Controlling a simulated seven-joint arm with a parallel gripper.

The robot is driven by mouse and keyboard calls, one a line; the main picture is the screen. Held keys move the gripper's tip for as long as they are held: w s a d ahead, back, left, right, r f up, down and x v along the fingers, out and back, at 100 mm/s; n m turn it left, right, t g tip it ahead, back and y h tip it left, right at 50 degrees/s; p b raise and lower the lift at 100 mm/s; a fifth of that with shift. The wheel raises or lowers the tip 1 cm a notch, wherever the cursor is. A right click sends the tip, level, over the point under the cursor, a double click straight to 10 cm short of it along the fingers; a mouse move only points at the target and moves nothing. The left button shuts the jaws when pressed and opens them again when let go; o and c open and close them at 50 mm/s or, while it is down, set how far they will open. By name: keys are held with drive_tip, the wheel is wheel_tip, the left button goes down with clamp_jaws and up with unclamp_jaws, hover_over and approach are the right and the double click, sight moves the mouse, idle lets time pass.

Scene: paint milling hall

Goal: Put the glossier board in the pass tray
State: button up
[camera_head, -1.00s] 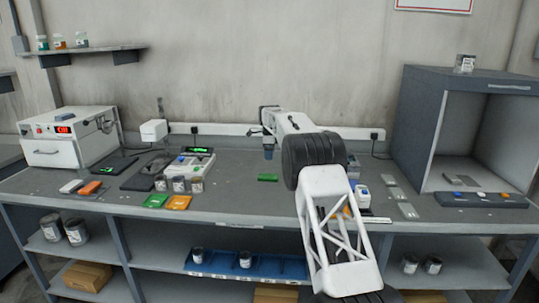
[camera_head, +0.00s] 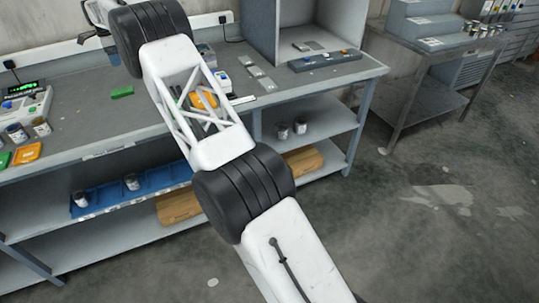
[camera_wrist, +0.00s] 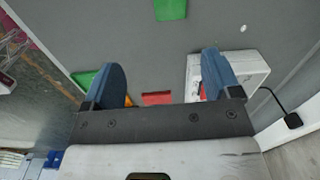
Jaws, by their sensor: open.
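Several small grey panels, which look like the boards, lie in a row on the bench right of my arm, one in the middle (camera_head: 256,72). Two more grey pieces (camera_head: 301,46) lie inside the grey booth. I cannot tell which is glossier. No tray is readably marked pass; a flat green piece (camera_head: 122,92) and an orange piece (camera_head: 27,153) lie on the bench. The wrist view shows my gripper (camera_wrist: 164,80) open and empty above the bench, with a green piece (camera_wrist: 170,9) beyond its fingers. In the head view my gripper is largely out of frame.
A white device (camera_wrist: 252,68) sits by the right finger in the wrist view. A dark strip with coloured buttons (camera_head: 325,61) lies before the booth (camera_head: 262,30). A blue bin (camera_head: 105,202) is on the shelf below. A metal side table (camera_head: 425,55) stands right.

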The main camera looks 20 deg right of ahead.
drive_tip(key=s+d+r+n, duration=0.2)
drive_tip(key=s+d+r, duration=0.3)
drive_tip(key=s+r, duration=0.3)
drive_tip(key=s+d+r+n+t, duration=0.15)
drive_tip(key=s+d+r, duration=0.4)
drive_tip(key=s, duration=0.55)
drive_tip(key=s+d+r+n+g, duration=0.1)
drive_tip(key=s+d+r+n, duration=0.2)
drive_tip(key=s+d+r, duration=0.45)
drive_tip(key=s+d+n+t, duration=0.1)
drive_tip(key=s+d+n, duration=0.15)
drive_tip(key=s, duration=1.05)
drive_tip(key=s+d+n, duration=0.2)
drive_tip(key=s+d, duration=0.1)
drive_tip(key=s, duration=1)
drive_tip(key=s+d+f+n, duration=0.1)
drive_tip(key=s+f, duration=0.3)
drive_tip(key=s, duration=0.7)
drive_tip(key=s+d+f+n, duration=0.2)
drive_tip(key=s+f, duration=0.3)
drive_tip(key=s, duration=0.6)
drive_tip(key=s+d+f+n, duration=0.2)
drive_tip(key=s+f+n, duration=0.1)
drive_tip(key=s, duration=0.8)
drive_tip(key=shift+f+t, duration=0.45)
drive_tip(key=shift+f, duration=0.2)
drive_tip(key=shift+o, duration=0.5)
drive_tip(key=shift+d, duration=0.1)
